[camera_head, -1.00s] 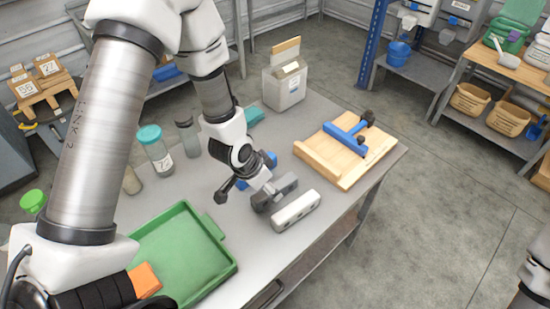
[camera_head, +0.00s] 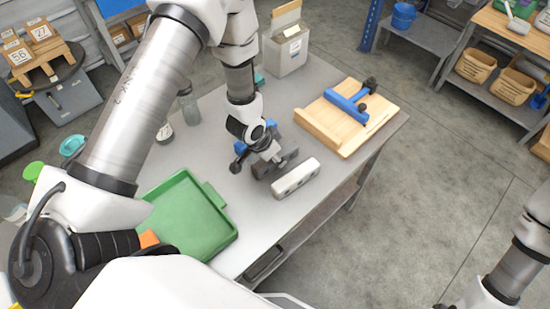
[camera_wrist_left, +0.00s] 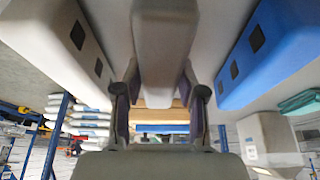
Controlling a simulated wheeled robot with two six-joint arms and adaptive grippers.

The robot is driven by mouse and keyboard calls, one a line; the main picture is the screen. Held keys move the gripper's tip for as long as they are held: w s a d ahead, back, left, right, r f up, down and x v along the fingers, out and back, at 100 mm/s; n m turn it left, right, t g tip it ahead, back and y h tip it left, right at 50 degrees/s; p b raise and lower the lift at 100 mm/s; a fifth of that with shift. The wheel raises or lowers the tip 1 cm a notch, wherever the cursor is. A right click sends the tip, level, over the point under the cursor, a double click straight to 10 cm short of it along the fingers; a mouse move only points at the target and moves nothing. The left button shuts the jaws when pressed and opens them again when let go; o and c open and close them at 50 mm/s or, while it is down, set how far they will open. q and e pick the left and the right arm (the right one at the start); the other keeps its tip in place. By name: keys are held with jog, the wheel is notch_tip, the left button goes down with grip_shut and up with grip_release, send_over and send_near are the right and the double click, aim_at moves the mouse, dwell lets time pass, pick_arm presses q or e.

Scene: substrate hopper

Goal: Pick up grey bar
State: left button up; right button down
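The grey bar (camera_head: 284,164) lies on the grey table between a white bar and a blue bar. My left gripper (camera_head: 264,160) is over it, pointing down. In the left wrist view the grey bar (camera_wrist_left: 165,45) runs between the two dark fingers (camera_wrist_left: 160,105), one on each side. The fingers look spread, and I cannot tell whether either touches the bar. In the head view the gripper hides part of the bar. My right arm shows at the lower right, but its gripper is out of view.
The white bar (camera_head: 296,178) lies close on the right and the blue bar (camera_wrist_left: 270,50) on the other side. A green tray (camera_head: 212,238) stands at the front left. A wooden board (camera_head: 340,142) with a blue tool lies at the right, near a white container (camera_head: 287,55).

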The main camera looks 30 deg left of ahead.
pick_arm(q)
jog(key=shift+f, duration=0.1)
grip_shut()
